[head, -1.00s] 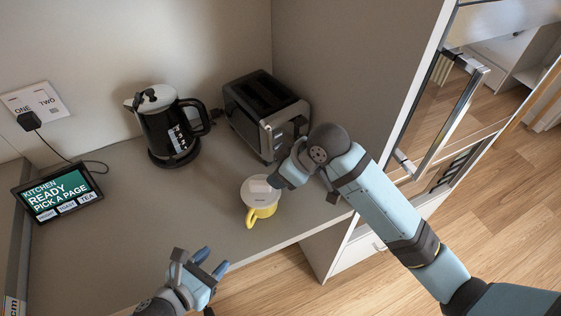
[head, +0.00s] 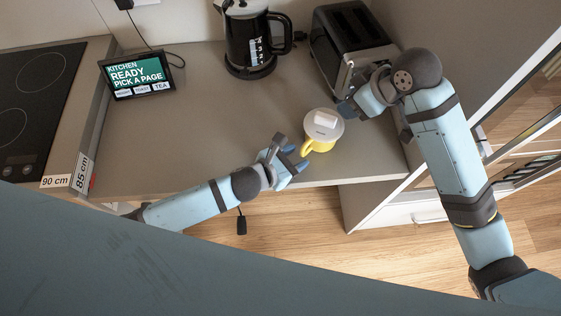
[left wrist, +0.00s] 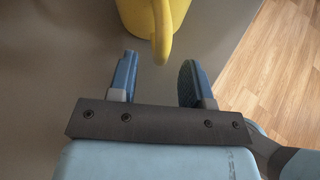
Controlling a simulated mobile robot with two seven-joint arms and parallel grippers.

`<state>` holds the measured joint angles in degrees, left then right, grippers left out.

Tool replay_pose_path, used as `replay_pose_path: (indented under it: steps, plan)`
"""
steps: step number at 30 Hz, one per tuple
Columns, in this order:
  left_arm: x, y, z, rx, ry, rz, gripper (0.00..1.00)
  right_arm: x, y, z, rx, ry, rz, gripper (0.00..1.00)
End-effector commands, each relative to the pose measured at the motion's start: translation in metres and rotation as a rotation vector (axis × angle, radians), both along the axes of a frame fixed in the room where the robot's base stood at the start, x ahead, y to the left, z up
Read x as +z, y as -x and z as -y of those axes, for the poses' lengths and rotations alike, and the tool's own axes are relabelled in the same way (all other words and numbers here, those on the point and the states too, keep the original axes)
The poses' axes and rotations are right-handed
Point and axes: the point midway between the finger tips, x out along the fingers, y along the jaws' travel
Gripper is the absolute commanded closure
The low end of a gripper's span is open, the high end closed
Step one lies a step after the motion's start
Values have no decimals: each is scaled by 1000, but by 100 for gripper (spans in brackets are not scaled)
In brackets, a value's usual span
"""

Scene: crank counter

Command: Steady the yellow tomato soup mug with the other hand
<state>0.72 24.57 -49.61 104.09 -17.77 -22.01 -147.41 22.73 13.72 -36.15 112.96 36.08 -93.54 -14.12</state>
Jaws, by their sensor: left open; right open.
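The yellow mug (head: 320,145) stands upright on the counter near its front edge, with a pale lid (head: 324,124) on top. Its handle points toward the front left. My left gripper (head: 300,158) is open and empty, just left of the handle. In the left wrist view the mug's yellow side (left wrist: 143,14) and handle (left wrist: 161,35) are just beyond the open fingers (left wrist: 158,80), with the handle in line with the gap. My right gripper (head: 350,108) is open by the mug's upper right side; whether it touches the lid cannot be told.
A toaster (head: 345,45) and a black kettle (head: 250,45) stand behind the mug. A tablet (head: 140,75) stands at the left, beside a dark hob (head: 30,100). The counter (head: 190,135) between tablet and mug is clear.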

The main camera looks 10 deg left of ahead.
Motion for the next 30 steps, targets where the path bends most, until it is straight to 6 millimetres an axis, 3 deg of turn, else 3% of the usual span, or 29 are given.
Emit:
replay_pose_path:
  steps: [6, 15, 16, 21, 22, 30]
  plan:
    - [-7, -14, 11, 0, 0, 0, 55, 0, 0, 0, 0, 0, 0, 57]
    - [-8, -15, 12, 0, -1, 1, 55, 0, 0, 0, 0, 0, 0, 57]
    - [-8, -15, 12, 0, -1, 1, 57, 0, 0, 0, 0, 0, 0, 57]
    - [-8, -15, 12, 0, 0, 0, 96, 0, 0, 0, 0, 0, 0, 57]
    - [-8, -15, 12, 0, 0, 0, 100, 0, 0, 0, 0, 0, 0, 57]
    - [-8, -15, 12, 0, -1, -1, 100, 0, 0, 0, 0, 0, 0, 57]
